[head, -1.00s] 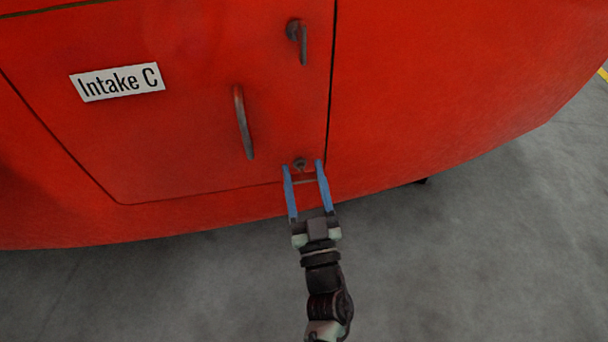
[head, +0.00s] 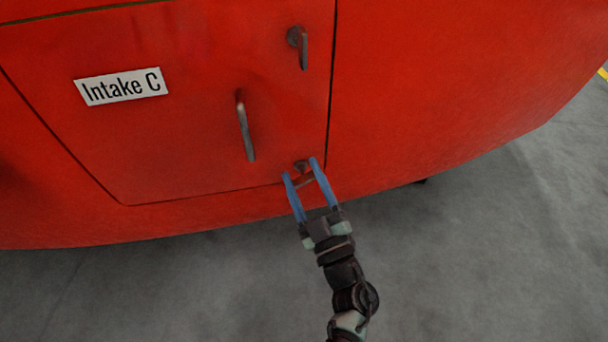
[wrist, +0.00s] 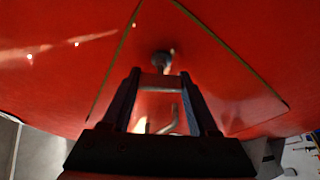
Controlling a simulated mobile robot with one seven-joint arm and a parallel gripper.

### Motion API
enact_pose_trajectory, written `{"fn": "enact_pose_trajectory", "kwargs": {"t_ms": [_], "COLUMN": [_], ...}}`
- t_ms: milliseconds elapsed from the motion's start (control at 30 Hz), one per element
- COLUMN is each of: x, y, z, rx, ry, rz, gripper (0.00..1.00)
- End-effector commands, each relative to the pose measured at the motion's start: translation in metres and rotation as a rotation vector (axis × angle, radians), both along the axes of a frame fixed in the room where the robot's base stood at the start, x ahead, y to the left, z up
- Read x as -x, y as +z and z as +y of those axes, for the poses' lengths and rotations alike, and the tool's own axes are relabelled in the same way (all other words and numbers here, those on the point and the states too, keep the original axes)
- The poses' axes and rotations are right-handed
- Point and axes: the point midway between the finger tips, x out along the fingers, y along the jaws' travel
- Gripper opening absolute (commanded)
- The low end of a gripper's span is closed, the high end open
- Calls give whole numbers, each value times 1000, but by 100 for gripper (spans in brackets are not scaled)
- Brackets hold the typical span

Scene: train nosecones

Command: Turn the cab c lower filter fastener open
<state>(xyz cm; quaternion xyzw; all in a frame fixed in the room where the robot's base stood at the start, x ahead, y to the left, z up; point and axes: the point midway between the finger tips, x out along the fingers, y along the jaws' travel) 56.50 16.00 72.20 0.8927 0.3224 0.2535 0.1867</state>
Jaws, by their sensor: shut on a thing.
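The lower filter fastener (head: 301,165) is a small dark metal fastener at the bottom right corner of the red panel labelled "Intake C" (head: 121,86). My gripper (head: 299,167) has its two blue fingers on either side of it, shut on its handle. In the head view a short bar spans between the fingers, slightly tilted. In the wrist view the fastener's round base (wrist: 162,60) shows just beyond the fingertips (wrist: 160,75), and the handle lies between them. The fingers partly hide the handle.
An upper fastener (head: 302,48) with its lever hanging down sits near the panel's top right. A fixed bar handle (head: 245,127) is left of my gripper. The red body curves away below, over open grey floor (head: 480,260).

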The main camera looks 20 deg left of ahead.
Motion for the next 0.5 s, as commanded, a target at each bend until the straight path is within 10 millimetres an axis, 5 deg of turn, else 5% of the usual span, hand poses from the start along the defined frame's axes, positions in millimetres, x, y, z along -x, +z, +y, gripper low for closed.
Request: {"fn": "enact_pose_trajectory", "kwargs": {"t_ms": [500], "x": [0], "y": [1], "z": [-1], "rx": [412], "ry": [-1], "rz": [-272], "gripper": [4]}}
